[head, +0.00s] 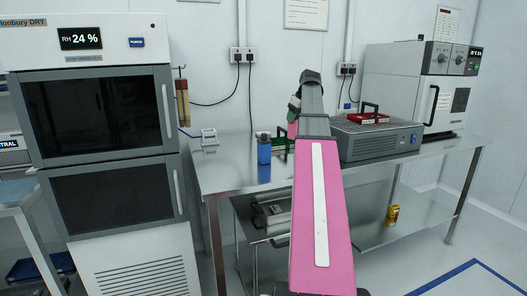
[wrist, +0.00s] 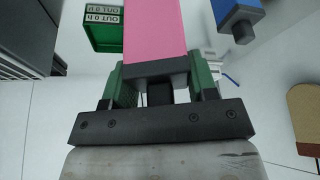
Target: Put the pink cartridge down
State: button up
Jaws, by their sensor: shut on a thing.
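My gripper (wrist: 158,70) is shut on the pink cartridge (wrist: 155,28), its green fingers on either side of the cartridge's dark end. The cartridge points away from the wrist. In the head view, my gripper (head: 294,104) is over the back of the steel bench, and only a small pink part of the cartridge (head: 292,130) shows beneath it beside my arm. My arm hides the rest. A green tray (wrist: 104,34) with an "OUT 0 h" label lies close beside the cartridge. I cannot tell whether the cartridge touches anything below.
A grey unit (head: 385,145) bearing a red tray (head: 368,118) stands to the right, with a white oven (head: 450,85) beyond. A dry cabinet (head: 95,115) stands left. Bare bench (head: 228,178) shows at the left.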

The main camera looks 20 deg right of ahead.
notch_tip(320, 180, down, 10)
dwell(0.6)
jog(key=shift+s+f, duration=0.1)
jog(key=o, duration=1)
jog(key=v, duration=1.2)
